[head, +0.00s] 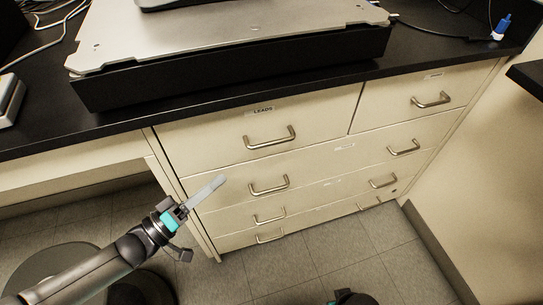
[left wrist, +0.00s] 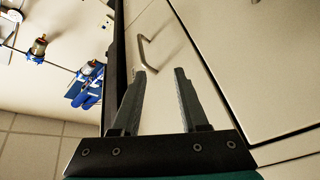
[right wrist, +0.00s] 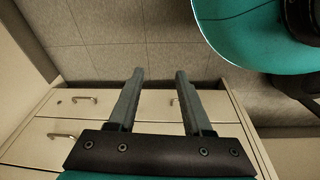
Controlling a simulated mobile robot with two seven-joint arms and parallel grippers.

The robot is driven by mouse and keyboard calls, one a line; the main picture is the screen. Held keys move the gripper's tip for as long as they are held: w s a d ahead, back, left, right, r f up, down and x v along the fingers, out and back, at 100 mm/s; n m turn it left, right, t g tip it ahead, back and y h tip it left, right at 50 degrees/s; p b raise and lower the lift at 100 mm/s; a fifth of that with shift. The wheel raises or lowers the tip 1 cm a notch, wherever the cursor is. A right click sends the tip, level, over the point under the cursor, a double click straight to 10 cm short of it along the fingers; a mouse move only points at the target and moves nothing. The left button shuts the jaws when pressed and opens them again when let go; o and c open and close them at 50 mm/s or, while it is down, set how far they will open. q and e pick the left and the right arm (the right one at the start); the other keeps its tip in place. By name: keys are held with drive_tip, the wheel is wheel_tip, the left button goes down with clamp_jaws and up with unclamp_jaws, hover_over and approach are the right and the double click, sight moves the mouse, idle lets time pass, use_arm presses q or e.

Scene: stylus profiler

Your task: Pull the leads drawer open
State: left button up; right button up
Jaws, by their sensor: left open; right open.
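The leads drawer (head: 210,147) is the wide top-left cream drawer under the black counter, with a "LEADS" label (head: 262,110). It is closed, flush with its neighbours. Its bar handle (head: 270,138) is silver. My left gripper (head: 203,216) is open and empty, below and left of that handle in the head view. In the left wrist view a handle (left wrist: 145,52), apparently the leads one beside the counter edge, lies just beyond the open fingertips (left wrist: 161,73), with nothing between them. My right gripper (right wrist: 160,73) is open and empty, over lower drawers and floor.
Other closed drawers with similar handles (head: 268,187) (head: 431,100) lie below and to the right. A metal plate (head: 230,35) on a black base sits on the counter (head: 40,125). Open knee space is left of the cabinet. The tiled floor (head: 310,265) in front looks clear.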

sight(272, 143)
use_arm(q)
drive_tip(key=shift+g+h, duration=0.3)
drive_tip(key=shift+h, duration=0.6)
drive_tip(key=shift+s+d+r+b+x, duration=0.2)
drive_tip(key=shift+b+x, duration=0.45)
drive_tip(key=shift+x, duration=1.95)
drive_tip(key=shift+s+d+r+b+x, duration=0.1)
drive_tip(key=shift+s+r+b+x, duration=0.4)
drive_tip(key=shift+x, duration=2.05)
drive_tip(key=shift+s+d+r+b+x, duration=0.1)
drive_tip(key=shift+b+x, duration=0.65)
drive_tip(key=shift+x, duration=1.85)
use_arm(e)
drive_tip(key=w+a+r, duration=0.1)
drive_tip(key=w+r, duration=0.3)
drive_tip(key=r, duration=0.1)
drive_tip(key=shift+a+r+t, duration=0.2)
drive_tip(key=shift+r+t, duration=0.05)
drive_tip(key=shift+t, duration=0.15)
use_arm(q)
clamp_jaws()
use_arm(e)
drive_tip(key=shift+s, duration=0.1)
